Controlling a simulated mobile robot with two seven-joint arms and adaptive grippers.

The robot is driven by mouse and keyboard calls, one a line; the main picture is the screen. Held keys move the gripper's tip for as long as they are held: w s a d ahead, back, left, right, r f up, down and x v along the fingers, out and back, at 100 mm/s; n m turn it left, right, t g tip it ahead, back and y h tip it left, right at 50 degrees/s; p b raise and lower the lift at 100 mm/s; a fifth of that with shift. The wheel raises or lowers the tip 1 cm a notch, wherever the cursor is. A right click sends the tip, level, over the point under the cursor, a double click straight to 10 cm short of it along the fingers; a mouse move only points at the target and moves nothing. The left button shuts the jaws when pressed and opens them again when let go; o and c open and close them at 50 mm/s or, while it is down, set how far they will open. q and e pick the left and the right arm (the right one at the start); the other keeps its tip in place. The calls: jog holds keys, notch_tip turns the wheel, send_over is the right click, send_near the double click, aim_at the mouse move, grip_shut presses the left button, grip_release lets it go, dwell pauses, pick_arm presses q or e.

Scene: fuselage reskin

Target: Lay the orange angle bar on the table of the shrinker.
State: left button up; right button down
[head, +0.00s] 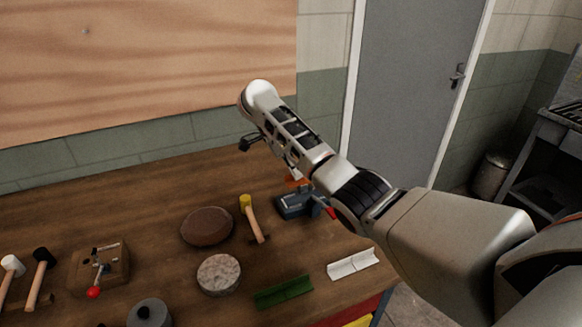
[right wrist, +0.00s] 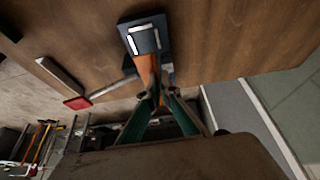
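The shrinker (head: 297,204) is a blue-grey tool with a red-tipped lever, standing on the bench under my right forearm. In the right wrist view its dark head (right wrist: 146,37) with a pale metal piece is at the top. The orange angle bar (right wrist: 147,70) runs from my right fingers toward that head, its far end at the head's edge; I cannot tell whether it touches. In the head view only a bit of the orange bar (head: 297,181) shows behind the shrinker. My right gripper (right wrist: 160,97) has its fingers closed together on the bar's near end. My left gripper is not in view.
A yellow-headed hammer (head: 254,218), a brown round pad (head: 207,226) and a stone-like disc (head: 219,274) lie left of the shrinker. A green angle bar (head: 283,291) and a white angle bar (head: 353,264) lie in front. The bench's back left is clear.

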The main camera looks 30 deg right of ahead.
aim_at(292, 181)
jog(key=shift+s+r, duration=0.15)
jog(key=shift+s, duration=0.1)
jog(key=shift+a, duration=0.1)
jog(key=shift+f+b, duration=0.45)
jog(key=shift+f, duration=0.3)
jog(key=shift+w+f+b, duration=0.1)
jog(key=shift+f+b, duration=0.8)
jog(key=shift+f, duration=1.15)
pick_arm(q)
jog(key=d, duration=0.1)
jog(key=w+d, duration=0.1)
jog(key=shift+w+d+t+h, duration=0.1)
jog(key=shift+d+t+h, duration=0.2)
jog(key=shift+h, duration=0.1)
pick_arm(e)
jog(key=shift+f, duration=0.1)
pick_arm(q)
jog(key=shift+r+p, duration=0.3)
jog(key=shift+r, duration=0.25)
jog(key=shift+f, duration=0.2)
pick_arm(e)
jog(key=shift+f, duration=0.55)
